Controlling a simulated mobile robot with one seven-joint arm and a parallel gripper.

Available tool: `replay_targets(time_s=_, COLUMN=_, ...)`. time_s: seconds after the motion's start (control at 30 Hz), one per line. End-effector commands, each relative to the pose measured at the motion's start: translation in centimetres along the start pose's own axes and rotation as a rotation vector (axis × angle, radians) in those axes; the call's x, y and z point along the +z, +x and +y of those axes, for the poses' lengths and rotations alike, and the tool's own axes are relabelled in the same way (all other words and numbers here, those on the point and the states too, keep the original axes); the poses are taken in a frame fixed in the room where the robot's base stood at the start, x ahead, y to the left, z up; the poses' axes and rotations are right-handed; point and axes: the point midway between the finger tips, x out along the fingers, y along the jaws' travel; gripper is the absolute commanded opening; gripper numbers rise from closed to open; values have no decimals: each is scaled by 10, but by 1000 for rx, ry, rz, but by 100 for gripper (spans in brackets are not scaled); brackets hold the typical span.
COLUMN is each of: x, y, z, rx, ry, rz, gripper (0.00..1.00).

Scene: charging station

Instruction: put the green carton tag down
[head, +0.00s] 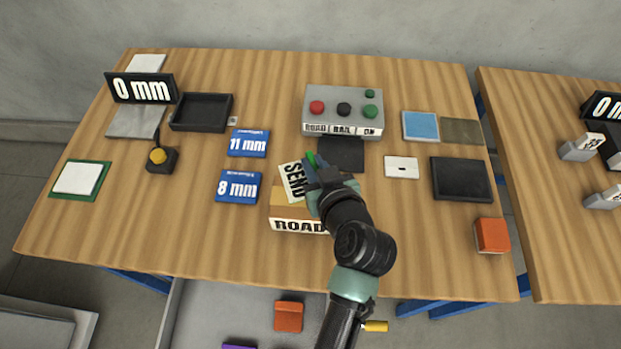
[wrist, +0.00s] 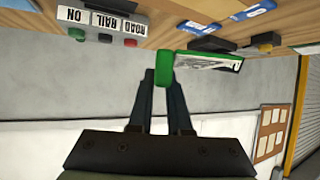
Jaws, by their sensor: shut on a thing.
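The green carton tag (wrist: 165,68) is between my gripper's fingertips (wrist: 161,78) in the wrist view, its green block gripped and its pale plate (wrist: 212,60) reaching to the right. In the head view its green end (head: 311,158) shows at my gripper (head: 318,172), beside a pale card reading SEND (head: 292,182), which seems to be the tag's face. My gripper is shut on the tag, above the brown box labelled ROAD (head: 297,226). My arm hides part of that box. Whether the tag touches anything below cannot be told.
A grey button box (head: 345,97) stands behind, with a dark square pad (head: 341,155) in front of it. Blue cards reading 11 mm (head: 248,143) and 8 mm (head: 238,186) lie left. A white slotted plate (head: 401,167) and black tray (head: 461,180) lie right. Bare wood shows at front left.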

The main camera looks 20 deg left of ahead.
Motion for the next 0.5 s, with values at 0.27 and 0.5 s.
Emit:
replay_targets(time_s=0.27, x=31, y=17, z=0, rx=-1, ry=1, rz=0, gripper=0)
replay_targets(time_s=0.5, x=58, y=32, z=0, rx=1, ry=2, rz=0, gripper=0)
